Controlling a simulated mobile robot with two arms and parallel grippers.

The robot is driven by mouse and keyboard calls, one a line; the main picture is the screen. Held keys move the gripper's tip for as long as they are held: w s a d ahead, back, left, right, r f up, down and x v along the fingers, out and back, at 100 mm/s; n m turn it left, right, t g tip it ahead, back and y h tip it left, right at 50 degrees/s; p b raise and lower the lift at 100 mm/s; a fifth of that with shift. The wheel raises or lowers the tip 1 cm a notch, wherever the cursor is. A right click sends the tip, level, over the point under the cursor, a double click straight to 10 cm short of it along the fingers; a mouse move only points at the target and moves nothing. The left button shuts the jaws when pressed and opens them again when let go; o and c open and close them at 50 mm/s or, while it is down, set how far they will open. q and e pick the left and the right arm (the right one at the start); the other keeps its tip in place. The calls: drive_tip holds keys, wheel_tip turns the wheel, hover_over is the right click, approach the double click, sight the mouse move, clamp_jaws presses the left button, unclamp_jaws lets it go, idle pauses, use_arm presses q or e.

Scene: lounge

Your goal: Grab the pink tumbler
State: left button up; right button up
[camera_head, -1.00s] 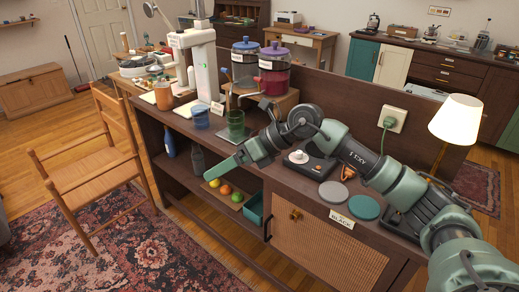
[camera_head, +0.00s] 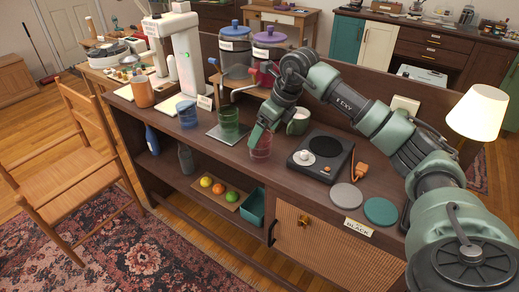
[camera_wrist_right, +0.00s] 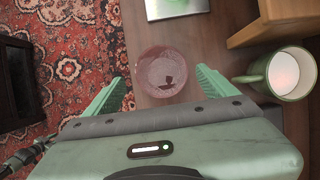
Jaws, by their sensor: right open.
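The pink tumbler (camera_head: 261,148) stands on the dark wooden counter, partly hidden behind the fingers of my right gripper (camera_head: 266,138). In the right wrist view the tumbler (camera_wrist_right: 163,74) is seen from above, between the tips of the two green fingers. My left gripper is not in view.
A green mug (camera_head: 298,121) stands close by on the right, also in the right wrist view (camera_wrist_right: 288,75). A green tumbler (camera_head: 228,124) stands to the left on a square plate. A black device (camera_head: 320,156) and round coasters (camera_head: 381,211) lie to the right.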

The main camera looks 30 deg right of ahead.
drive_tip(key=x, duration=0.3)
drive_tip(key=shift+w+r, duration=0.1)
drive_tip(key=shift+w, duration=0.1)
drive_tip(key=shift+w+f, duration=0.2)
drive_tip(key=shift+f, duration=0.35)
drive_tip(key=c, duration=1.8)
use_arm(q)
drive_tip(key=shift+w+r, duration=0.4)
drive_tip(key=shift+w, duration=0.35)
use_arm(e)
drive_tip(key=shift+o, duration=0.2)
drive_tip(key=shift+r, duration=0.1)
